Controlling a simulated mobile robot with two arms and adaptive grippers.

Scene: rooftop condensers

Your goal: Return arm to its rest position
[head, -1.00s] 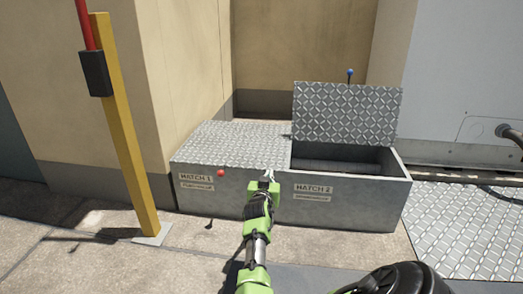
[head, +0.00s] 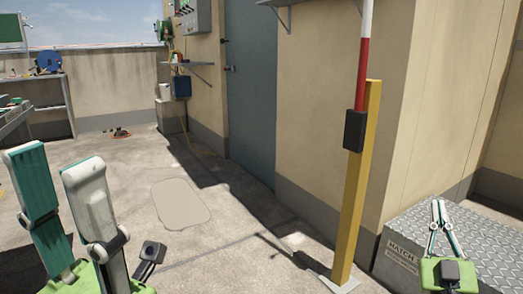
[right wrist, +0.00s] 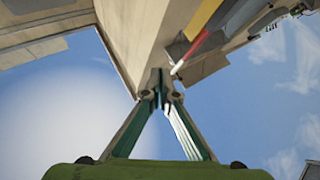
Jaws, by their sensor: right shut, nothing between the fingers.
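My right gripper (head: 438,203) is at the right of the head view, pointing up in front of the metal hatch box (head: 400,255). Its fingers meet at the tips with nothing between them. In the right wrist view the closed fingertips (right wrist: 161,88) point at the building and sky. My left gripper (head: 54,165) stands large at the lower left of the head view. Its two fingers are spread apart and the gap is empty. Part of the hatch 1 label shows; the rest of the box is out of frame or behind my right gripper.
A yellow post (head: 354,190) with a black box and red-white pole stands left of the hatch box. A blue-grey door (head: 250,90) is in the wall. A workbench (head: 15,118) and shelves stand at the far left.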

